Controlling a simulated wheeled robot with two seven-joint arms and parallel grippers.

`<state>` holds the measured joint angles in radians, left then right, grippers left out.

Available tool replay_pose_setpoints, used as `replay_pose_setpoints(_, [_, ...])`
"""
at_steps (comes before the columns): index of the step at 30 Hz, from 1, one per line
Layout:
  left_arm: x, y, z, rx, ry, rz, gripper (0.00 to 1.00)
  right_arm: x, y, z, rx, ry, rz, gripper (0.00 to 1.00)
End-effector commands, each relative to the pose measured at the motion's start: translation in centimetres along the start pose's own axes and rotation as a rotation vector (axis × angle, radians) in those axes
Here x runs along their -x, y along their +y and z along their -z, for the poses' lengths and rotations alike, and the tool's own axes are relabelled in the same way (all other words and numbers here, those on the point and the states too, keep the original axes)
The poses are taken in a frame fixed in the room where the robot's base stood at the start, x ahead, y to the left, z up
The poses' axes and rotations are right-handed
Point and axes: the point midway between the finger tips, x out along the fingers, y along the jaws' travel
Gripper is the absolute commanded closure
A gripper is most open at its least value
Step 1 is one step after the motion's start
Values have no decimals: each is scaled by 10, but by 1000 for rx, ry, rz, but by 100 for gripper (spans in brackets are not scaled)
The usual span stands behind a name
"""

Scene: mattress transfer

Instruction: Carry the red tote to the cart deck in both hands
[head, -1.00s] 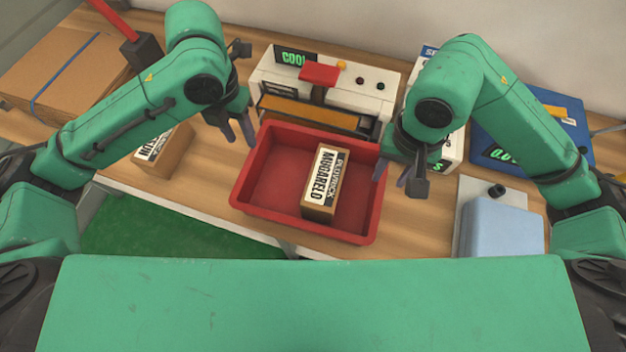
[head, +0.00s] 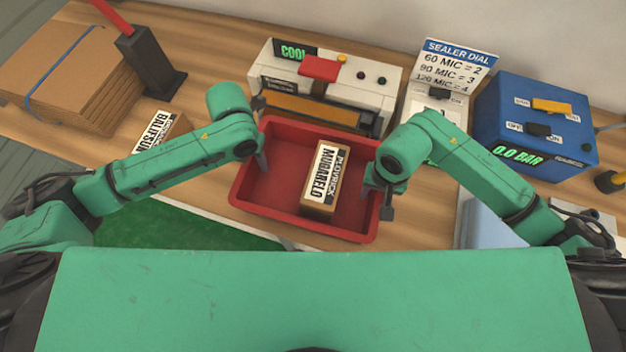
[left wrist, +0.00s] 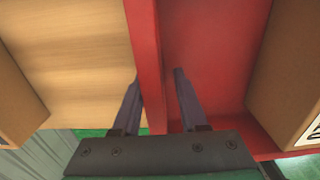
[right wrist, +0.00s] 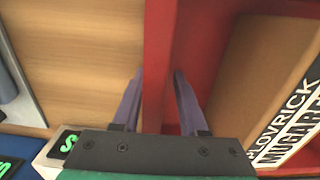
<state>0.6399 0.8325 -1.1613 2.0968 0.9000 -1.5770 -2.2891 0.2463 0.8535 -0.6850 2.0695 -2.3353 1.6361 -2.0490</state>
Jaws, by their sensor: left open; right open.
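The red tote (head: 252,200) sits on the wooden table, with a cardboard box labelled MUGARELD (head: 322,180) standing inside it. My left gripper (head: 262,160) is open at the tote's left wall. In the left wrist view its two fingers (left wrist: 158,90) straddle the red wall (left wrist: 146,50), one finger on each side. My right gripper (head: 378,195) is open at the right wall. In the right wrist view its fingers (right wrist: 157,90) straddle the wall (right wrist: 160,40) too. I cannot tell whether any finger touches it. The cart deck cannot be made out.
A white sealer machine (head: 335,85) stands right behind the tote. A blue box with a 0.0 BAR display (head: 535,125) and a dial sign (head: 455,70) are to the right. Another labelled box (head: 160,130) and stacked cardboard (head: 70,70) are at left. A green surface (head: 180,232) lies below the table edge.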

Motion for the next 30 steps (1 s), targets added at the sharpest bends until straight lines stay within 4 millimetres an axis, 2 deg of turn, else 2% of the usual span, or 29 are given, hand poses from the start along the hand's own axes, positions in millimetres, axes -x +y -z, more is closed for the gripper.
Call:
replay_pose_setpoints(6, [0,0,0,0,0,0,57,0,0,0,0,0,0,57])
replay_pose_setpoints(8, [0,0,0,0,0,0,80,0,0,0,0,0,0,80])
replay_pose_setpoints(9, [0,0,0,0,0,0,96,0,0,0,0,0,0,96])
replay_pose_setpoints(10, [0,0,0,0,0,0,100,0,0,0,0,0,0,100])
replay_pose_setpoints(30, [0,0,0,1,0,-1,100,0,0,0,-1,0,-1,100])
